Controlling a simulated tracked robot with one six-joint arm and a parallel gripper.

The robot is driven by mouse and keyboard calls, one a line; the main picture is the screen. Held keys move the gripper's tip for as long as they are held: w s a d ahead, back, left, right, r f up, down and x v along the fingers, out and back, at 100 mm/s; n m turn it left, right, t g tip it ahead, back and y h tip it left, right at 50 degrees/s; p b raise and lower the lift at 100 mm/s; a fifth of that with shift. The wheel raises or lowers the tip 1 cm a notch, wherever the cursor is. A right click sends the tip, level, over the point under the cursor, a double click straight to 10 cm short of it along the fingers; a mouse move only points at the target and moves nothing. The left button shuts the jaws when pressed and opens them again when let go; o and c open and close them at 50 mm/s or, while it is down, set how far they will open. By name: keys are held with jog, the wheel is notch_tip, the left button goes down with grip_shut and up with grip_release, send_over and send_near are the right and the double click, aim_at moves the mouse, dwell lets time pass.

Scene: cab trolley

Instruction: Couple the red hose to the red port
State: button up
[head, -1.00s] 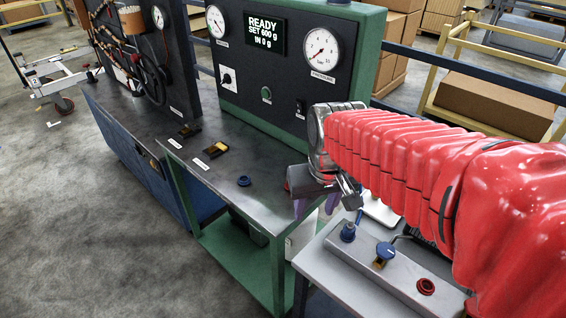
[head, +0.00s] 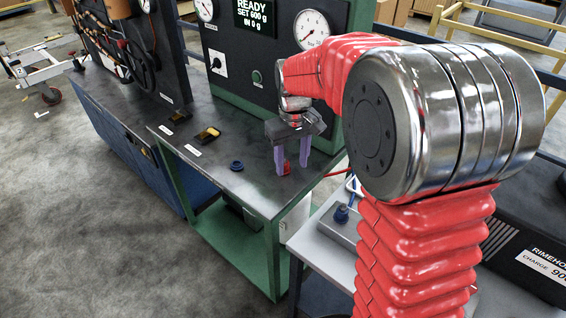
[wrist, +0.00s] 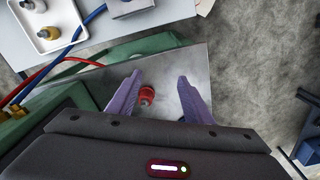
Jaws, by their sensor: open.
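My gripper (head: 292,168) is open above the bench top, its two purple fingers pointing down. A small red fitting (head: 287,167) stands on the bench between or just behind the fingers. In the wrist view the red fitting (wrist: 147,96) shows between the spread fingers (wrist: 159,77), nearer the left one, with no visible grip. A red hose (head: 338,173) shows right of the gripper; in the wrist view the red hose (wrist: 40,75) curves in from the left. Whether it joins the fitting is hidden. The red port on the grey block is hidden behind my arm.
A blue ring-shaped piece (head: 237,166) and a yellow-black piece (head: 207,134) lie on the bench (head: 215,185). The gauge panel (head: 285,60) stands behind. A blue fitting (head: 341,213) tops the grey block. A blue hose (wrist: 75,38) passes a white tray (wrist: 50,22).

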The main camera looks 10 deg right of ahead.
jog(key=w+n, duration=0.1)
jog(key=w, duration=0.4)
jog(key=w+n, duration=0.2)
jog(key=w, duration=0.3)
jog(key=shift+w+r, duration=0.1)
jog(key=shift+r+n, duration=0.3)
jog(key=shift+n, duration=0.2)
jog(key=shift+s+n, duration=0.2)
jog(key=shift+n, duration=0.1)
jog(key=shift+f, duration=0.15)
jog(key=shift+f, duration=4.45)
jog(key=shift+c, duration=0.4)
grip_shut()
